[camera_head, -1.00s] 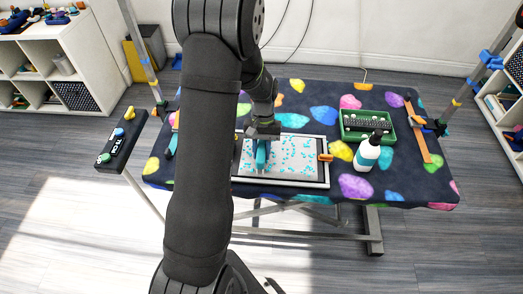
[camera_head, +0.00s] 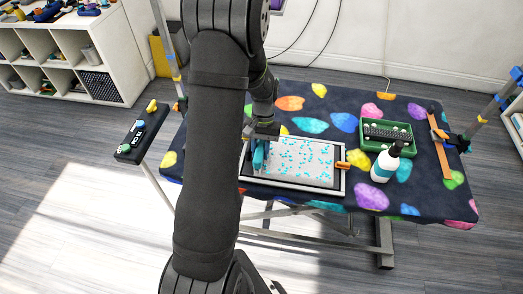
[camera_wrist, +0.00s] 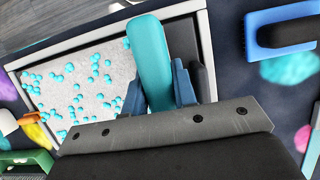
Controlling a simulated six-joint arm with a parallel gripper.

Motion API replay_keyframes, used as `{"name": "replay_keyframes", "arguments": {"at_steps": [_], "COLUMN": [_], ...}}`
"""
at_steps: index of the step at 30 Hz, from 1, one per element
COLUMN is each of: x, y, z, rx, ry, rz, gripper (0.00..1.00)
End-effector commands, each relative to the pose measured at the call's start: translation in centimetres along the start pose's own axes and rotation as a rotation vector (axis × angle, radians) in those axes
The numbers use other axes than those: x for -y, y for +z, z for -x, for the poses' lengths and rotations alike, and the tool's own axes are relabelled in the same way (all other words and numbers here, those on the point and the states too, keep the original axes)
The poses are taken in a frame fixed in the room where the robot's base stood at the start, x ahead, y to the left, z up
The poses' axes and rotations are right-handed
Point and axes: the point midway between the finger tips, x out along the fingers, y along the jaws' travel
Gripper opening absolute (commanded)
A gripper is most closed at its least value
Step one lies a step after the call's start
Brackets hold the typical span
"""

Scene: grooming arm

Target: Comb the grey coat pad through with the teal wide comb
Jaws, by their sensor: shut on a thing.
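The teal comb (camera_head: 260,154) is in my gripper (camera_head: 262,136), near the left end of the grey coat pad (camera_head: 305,151). In the wrist view my gripper's blue fingers (camera_wrist: 157,88) close on the comb's teal handle (camera_wrist: 150,48). The comb's teeth are hidden, so I cannot tell whether they touch the pad. The grey pad, also in the wrist view (camera_wrist: 88,80), lies in a light-framed tray and has many small teal bits scattered over it.
An orange clip (camera_head: 343,165) sits at the tray's right edge. A white pump bottle (camera_head: 384,166) and a green tray (camera_head: 366,144) stand right of it. A blue brush (camera_wrist: 282,30) lies past the tray in the wrist view. A button panel (camera_head: 144,132) stands left of the table.

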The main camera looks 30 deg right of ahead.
Motion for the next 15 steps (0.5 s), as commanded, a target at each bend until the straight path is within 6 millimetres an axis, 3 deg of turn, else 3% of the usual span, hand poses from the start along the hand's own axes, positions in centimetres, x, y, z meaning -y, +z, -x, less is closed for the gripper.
{"name": "replay_keyframes", "arguments": {"at_steps": [15], "x": [-0.49], "y": [0.05], "z": [-0.04], "rx": [0.002], "ry": [0.000], "rz": [-0.001], "gripper": [0.00]}}
